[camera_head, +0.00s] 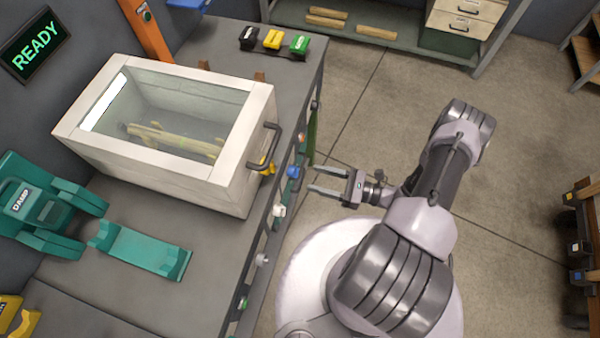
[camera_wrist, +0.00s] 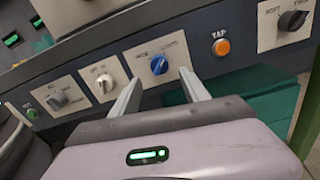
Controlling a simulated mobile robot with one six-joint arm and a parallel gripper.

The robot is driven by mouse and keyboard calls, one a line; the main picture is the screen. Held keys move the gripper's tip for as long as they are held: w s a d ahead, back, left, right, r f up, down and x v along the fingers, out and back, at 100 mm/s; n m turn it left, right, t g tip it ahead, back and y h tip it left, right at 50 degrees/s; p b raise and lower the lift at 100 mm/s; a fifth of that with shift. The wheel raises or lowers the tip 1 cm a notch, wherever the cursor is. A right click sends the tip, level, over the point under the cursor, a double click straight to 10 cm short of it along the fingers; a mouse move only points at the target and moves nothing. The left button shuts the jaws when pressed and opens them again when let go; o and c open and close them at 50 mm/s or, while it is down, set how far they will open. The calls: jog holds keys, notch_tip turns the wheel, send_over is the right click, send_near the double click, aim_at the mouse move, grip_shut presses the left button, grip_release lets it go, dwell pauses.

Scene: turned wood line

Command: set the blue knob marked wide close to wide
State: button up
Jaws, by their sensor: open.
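The blue knob (camera_wrist: 159,65) sits on a white plate on the dark front panel in the wrist view. Small markings stand at the upper left and upper right of it, too blurred to read surely. In the head view the blue knob (camera_head: 293,172) is on the bench's front side.
A white knob (camera_wrist: 105,83) and a grey knob (camera_wrist: 57,99) are to the left on the panel. An orange button (camera_wrist: 221,47) marked TAP and a black knob (camera_wrist: 292,20) are to the right. A white glass-topped box (camera_head: 180,179) stands on the bench (camera_head: 205,243).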

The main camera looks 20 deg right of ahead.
aim_at(293, 171)
jog(key=x, duration=0.6)
jog(key=shift+c, duration=0.4)
grip_shut()
